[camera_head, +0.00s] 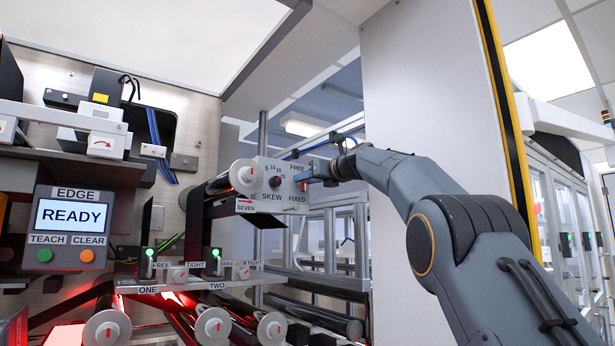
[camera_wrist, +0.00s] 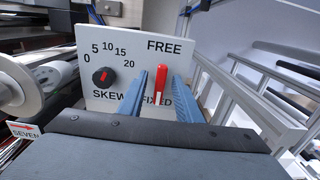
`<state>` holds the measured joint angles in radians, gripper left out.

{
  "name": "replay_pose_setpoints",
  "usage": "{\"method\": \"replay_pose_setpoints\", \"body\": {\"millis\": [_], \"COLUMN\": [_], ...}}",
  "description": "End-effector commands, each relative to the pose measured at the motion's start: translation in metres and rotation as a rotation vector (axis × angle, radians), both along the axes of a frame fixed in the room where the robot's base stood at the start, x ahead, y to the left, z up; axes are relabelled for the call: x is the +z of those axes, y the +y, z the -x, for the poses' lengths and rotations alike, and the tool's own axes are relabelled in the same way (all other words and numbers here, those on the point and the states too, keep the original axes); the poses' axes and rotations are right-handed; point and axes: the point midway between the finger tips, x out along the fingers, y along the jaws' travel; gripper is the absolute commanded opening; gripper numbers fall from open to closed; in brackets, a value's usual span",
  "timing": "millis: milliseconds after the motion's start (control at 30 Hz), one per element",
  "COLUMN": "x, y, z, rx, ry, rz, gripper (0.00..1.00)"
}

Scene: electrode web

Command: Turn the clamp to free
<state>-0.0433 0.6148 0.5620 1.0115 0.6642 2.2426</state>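The clamp is a red lever (camera_wrist: 161,80) with a white lower end, standing nearly upright on a white panel (camera_wrist: 98,44) between the words FREE above and FIXED below. In the head view the lever (camera_head: 304,186) shows partly beside my fingers. My gripper (camera_wrist: 168,75) has its two blue fingers apart, one on each side of the lever. Whether either finger touches the lever I cannot tell. My gripper (camera_head: 307,177) reaches the panel from the right in the head view.
A black SKEW knob (camera_wrist: 103,77) with a red mark sits left of the lever on the same panel. A roller end (camera_head: 247,176) and a SEVEN label (camera_head: 246,205) are close left. A READY screen (camera_head: 72,215) stands far left. Metal rails (camera_wrist: 245,85) run on the right.

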Motion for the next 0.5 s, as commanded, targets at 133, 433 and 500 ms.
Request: {"method": "replay_pose_setpoints", "body": {"millis": [133,433,500], "x": [-0.0006,-0.0005,-0.0005], "y": [-0.0004,-0.0008,-0.0008], "z": [-0.0006,-0.0006,-0.0006], "rx": [-0.001,-0.001,-0.001], "ry": [0.0,0.0,0.0], "rz": [0.0,0.0,0.0], "gripper": [0.31,0.0,0.0]}}
